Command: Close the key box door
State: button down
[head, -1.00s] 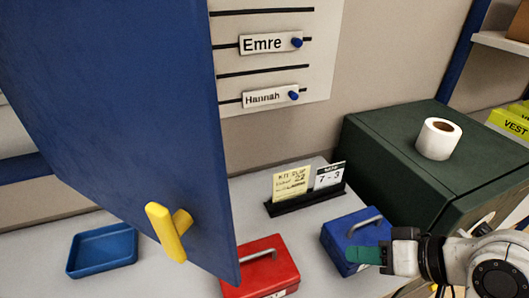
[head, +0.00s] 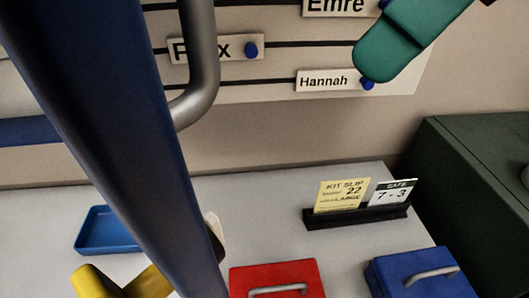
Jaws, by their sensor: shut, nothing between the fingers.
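The blue door (head: 110,130) stands open and fills the left of the head view, seen nearly edge-on. A grey curved bar (head: 207,65) is at the door's right side near the top. My gripper (head: 378,68), with green fingers, is at the top right, in front of the name board in the picture. It is shut and empty, and appears apart from the door. The key box's body is not clearly in view.
A white board (head: 400,82) with name tags is on the wall. On the grey counter (head: 265,215) are a blue tray (head: 95,247), a card holder (head: 357,219), a red box (head: 265,275) and a blue box (head: 415,280). A dark green cabinet (head: 470,185) stands at right.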

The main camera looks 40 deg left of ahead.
jog(key=s+a+f, duration=0.3)
jog(key=s+f, duration=0.4)
jog(key=s, duration=0.2)
jog(key=shift+a+f, duration=0.25)
jog(key=shift+f, duration=0.1)
jog(key=shift+s, duration=0.15)
jog(key=shift+s, duration=0.15)
